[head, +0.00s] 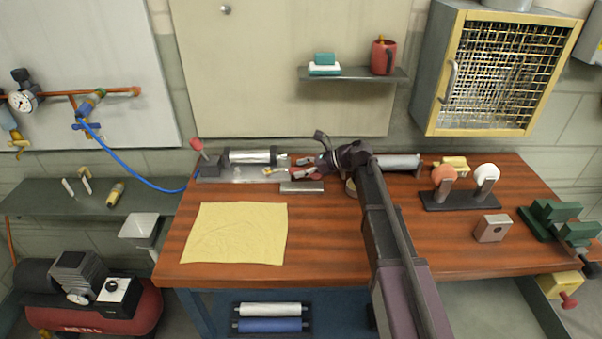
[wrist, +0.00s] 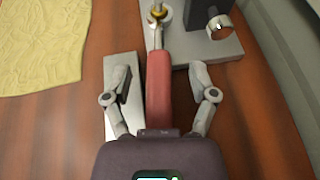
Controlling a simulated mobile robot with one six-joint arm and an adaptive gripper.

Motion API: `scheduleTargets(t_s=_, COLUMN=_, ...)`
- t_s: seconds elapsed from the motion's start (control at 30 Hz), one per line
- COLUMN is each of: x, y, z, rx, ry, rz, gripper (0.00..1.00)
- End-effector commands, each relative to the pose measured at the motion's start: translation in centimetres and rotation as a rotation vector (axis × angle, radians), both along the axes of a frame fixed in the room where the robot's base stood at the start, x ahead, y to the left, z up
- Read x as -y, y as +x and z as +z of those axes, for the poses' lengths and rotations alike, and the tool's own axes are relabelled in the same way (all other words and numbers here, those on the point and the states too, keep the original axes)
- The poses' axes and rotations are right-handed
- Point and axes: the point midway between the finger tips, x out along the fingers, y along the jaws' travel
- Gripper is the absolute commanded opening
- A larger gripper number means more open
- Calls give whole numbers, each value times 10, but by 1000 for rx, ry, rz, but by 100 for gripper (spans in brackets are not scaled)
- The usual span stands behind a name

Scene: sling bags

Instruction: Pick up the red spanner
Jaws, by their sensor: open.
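The red spanner shows in the wrist view as a red handle (wrist: 158,88) with a silver end running up to a brass-coloured fitting (wrist: 158,12). In the head view the red handle is small and partly hidden by my gripper (head: 302,168). My gripper (wrist: 159,72) is open, with one finger on each side of the handle. Gaps show between the handle and both fingertips, and I cannot tell their exact height relative to it.
A grey block (head: 302,187) lies close beside the handle, under the left finger in the wrist view. A metal plate (wrist: 212,47) carries the fitting and a cylinder (head: 249,157). A yellow cloth (head: 235,233) covers bench (head: 335,250) space at front left.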

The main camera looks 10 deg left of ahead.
Motion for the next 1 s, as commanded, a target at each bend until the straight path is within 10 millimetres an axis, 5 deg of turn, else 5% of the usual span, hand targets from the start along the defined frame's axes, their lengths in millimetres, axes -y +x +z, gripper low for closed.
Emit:
scheduleTargets(t_s=0.17, x=0, y=0, z=0, rx=0, ry=0, rz=0, gripper=74)
scheduleTargets(t_s=0.43, x=1, y=0, z=0, rx=0, ry=0, rz=0, gripper=0)
scheduleTargets(t_s=1.0, x=0, y=0, z=6, rx=0, ry=2, rz=0, gripper=0)
